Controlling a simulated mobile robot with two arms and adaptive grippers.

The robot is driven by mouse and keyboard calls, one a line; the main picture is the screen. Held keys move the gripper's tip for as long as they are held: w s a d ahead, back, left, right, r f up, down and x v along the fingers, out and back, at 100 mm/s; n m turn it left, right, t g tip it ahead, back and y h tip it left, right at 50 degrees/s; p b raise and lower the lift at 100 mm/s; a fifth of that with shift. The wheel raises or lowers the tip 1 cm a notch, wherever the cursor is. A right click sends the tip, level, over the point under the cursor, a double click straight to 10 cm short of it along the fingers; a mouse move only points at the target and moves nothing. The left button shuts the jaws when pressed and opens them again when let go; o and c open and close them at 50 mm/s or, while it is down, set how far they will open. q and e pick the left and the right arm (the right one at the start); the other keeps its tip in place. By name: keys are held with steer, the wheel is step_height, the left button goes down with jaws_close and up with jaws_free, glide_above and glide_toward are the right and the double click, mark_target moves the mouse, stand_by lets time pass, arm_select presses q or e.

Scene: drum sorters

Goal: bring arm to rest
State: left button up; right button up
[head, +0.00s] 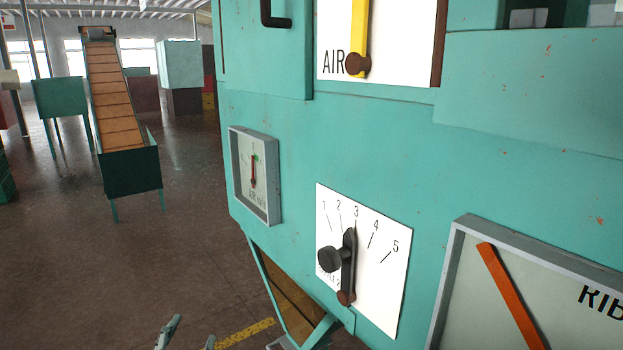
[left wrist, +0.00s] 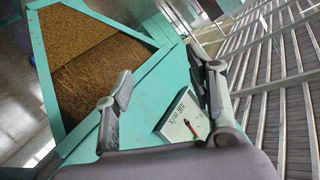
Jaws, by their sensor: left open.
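My left gripper (head: 190,336) shows at the bottom edge of the head view, with only its fingertips in frame. In the left wrist view its two fingers (left wrist: 165,92) stand wide apart with nothing between them. The gripper is apart from the dial plate and lever in the head view. My right gripper is not in view.
A teal machine (head: 400,140) fills the right side. It carries a numbered plate (head: 388,285) with a black lever (head: 348,262), its pointer near 3, and a gauge (head: 250,180). A conveyor (head: 117,100) stands at the back left. Brown floor (head: 110,280) at left is clear.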

arm_select(q)
steer(key=s+d+f+n+g+h, duration=0.1)
steer(key=s+f+g, duration=0.5)
steer(key=s+f, duration=0.6)
steer(key=s+f+n+g+h, duration=0.1)
steer(key=s+f+g, duration=0.65)
steer(key=s, duration=0.65)
step_height(320, 180, down, 27)
steer(key=s+a+f, duration=0.2)
steer(key=s+f, duration=1.6)
steer(key=shift+a+g+b, duration=0.35)
steer(key=shift+g, duration=0.1)
steer(key=shift+s, duration=0.1)
